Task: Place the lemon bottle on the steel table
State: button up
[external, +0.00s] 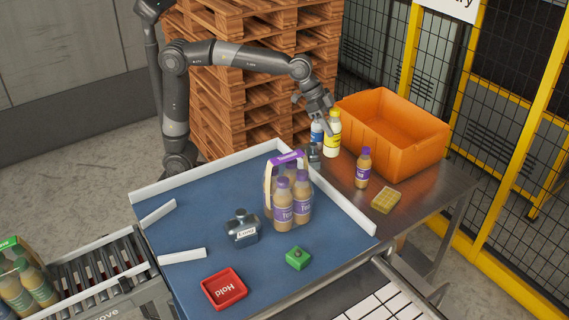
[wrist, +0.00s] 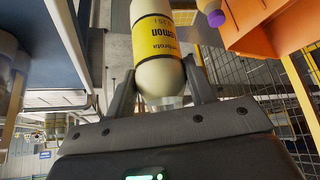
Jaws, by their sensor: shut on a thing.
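The lemon bottle (external: 332,136) is cream-white with a yellow label. In the external view it is upright under my gripper (external: 325,112), at the back left part of the steel table (external: 425,192). In the wrist view the lemon bottle (wrist: 155,40) is between the two fingers of my gripper (wrist: 162,85), which is shut on it. I cannot tell whether its base touches the table or hangs just above it.
An orange crate (external: 415,148) stands to the right. A purple-capped bottle (external: 362,170) and a yellow sponge-like block (external: 385,200) are in front. A blue-labelled bottle (external: 316,132) is close on the left. The blue table (external: 190,215) holds a bottle pack (external: 284,208).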

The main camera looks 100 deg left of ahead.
jog(key=w+a+f, duration=0.2)
jog(key=a+f, duration=0.6)
jog(key=f, duration=0.1)
jog(key=w+a+f, duration=0.3)
jog(key=a+f, duration=0.5)
jog(key=f, duration=0.2)
jog(key=shift+f, duration=0.3)
jog(key=shift+f, duration=0.15)
jog(key=o, duration=1.2)
jog(key=shift+c, duration=0.2)
